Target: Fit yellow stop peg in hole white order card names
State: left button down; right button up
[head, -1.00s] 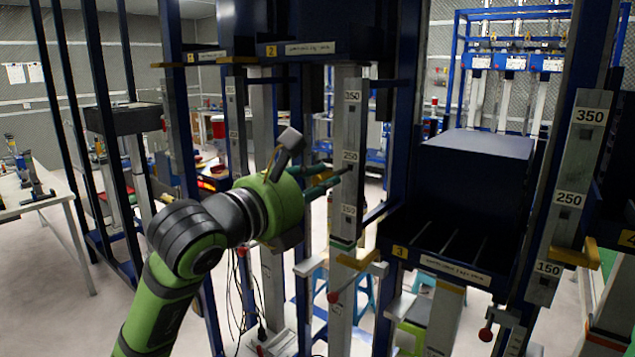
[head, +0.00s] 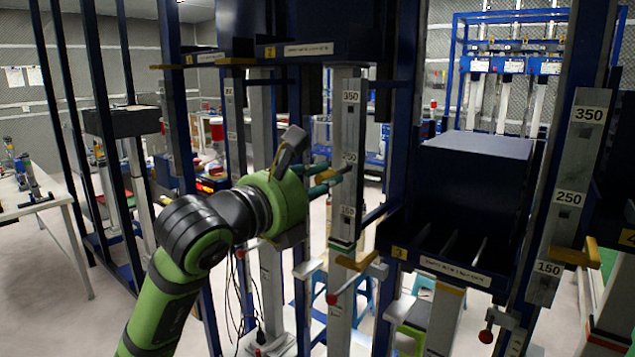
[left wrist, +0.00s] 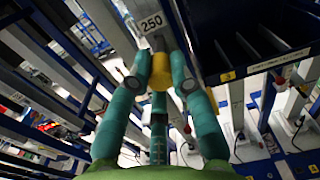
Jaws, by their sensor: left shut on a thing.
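In the left wrist view the gripper (left wrist: 160,72) is shut on the yellow stop peg (left wrist: 160,80), which is beside the post just below the 250 label (left wrist: 151,22). My right gripper is not in view.
A second post (head: 568,190) marked 350, 250 and 150 stands at right. Blue uprights crowd the gripper.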

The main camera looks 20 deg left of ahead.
pick_arm(q)
jog(key=shift+x, duration=1.1)
jog(key=c, duration=1)
grip_release()
jog(key=v, duration=1.2)
jog(key=shift+d, duration=0.1)
